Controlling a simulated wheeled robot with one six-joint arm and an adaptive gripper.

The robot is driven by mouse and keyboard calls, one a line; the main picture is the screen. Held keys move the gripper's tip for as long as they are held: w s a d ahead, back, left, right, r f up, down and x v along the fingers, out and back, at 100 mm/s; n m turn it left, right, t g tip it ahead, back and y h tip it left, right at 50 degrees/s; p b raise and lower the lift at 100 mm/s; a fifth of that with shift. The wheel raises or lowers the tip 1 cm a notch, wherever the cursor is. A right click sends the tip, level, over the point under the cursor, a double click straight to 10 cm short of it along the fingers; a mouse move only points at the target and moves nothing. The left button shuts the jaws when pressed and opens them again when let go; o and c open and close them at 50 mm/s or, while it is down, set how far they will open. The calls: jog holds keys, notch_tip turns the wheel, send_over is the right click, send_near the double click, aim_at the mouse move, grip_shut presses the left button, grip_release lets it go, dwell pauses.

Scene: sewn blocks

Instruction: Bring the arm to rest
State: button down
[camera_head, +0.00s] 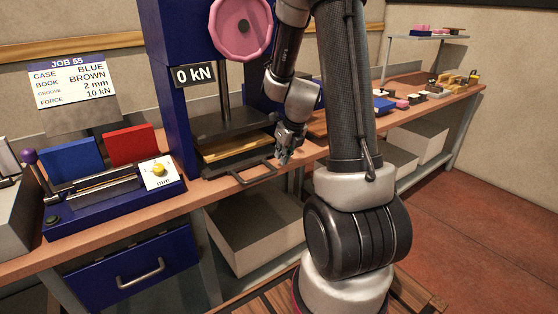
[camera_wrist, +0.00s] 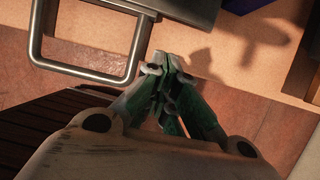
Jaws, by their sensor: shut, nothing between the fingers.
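My gripper (camera_head: 284,154) hangs at the front edge of the workbench, just right of the press handle. In the wrist view my gripper (camera_wrist: 168,65) has its fingertips together with nothing between them. The metal loop handle (camera_head: 252,172) of the press tray is left of the fingertips in both views, and it shows large in the wrist view (camera_wrist: 88,72). I cannot tell whether the fingers touch the bench. My arm reaches up and bends over in front of the press.
The blue press (camera_head: 172,90) with a pink wheel (camera_head: 240,27) reads 0 kN. Blue (camera_head: 70,160) and red (camera_head: 130,146) panels stand at left behind a blue tool (camera_head: 110,205). A job card (camera_head: 72,82) hangs on the wall. Small items crowd the right bench. Red floor lies open at right.

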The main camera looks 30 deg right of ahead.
jog(key=v, duration=0.7)
jog(key=shift+s+r, duration=0.2)
jog(key=shift+r, duration=0.15)
